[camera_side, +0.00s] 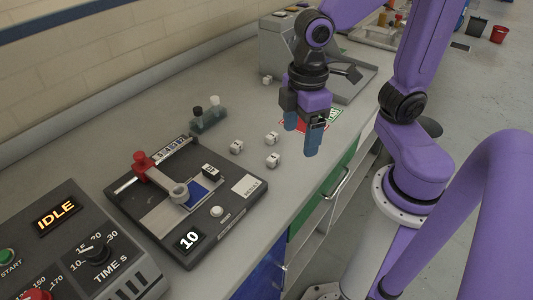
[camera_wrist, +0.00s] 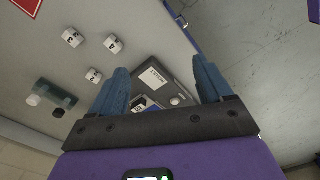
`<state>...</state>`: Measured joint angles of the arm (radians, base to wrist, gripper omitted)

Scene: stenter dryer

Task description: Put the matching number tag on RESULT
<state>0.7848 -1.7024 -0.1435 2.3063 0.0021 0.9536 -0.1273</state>
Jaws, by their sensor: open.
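Three white number tags lie loose on the counter: the left tag (camera_side: 236,147), the back tag (camera_side: 271,138) and the front tag (camera_side: 273,160). A similar white cube (camera_side: 267,79) lies farther back. The pale RESULT plate (camera_side: 245,185) is bare on the right of the dark device (camera_side: 222,226); it also shows in the wrist view (camera_wrist: 153,73). My gripper (camera_side: 313,140) is open and empty, above the counter, right of the tags.
A rack with a black-capped and a white-capped bottle (camera_side: 208,118) stands behind the device. A control panel reading IDLE (camera_side: 56,215) is at lower left. A grey machine (camera_side: 300,55) stands at the back.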

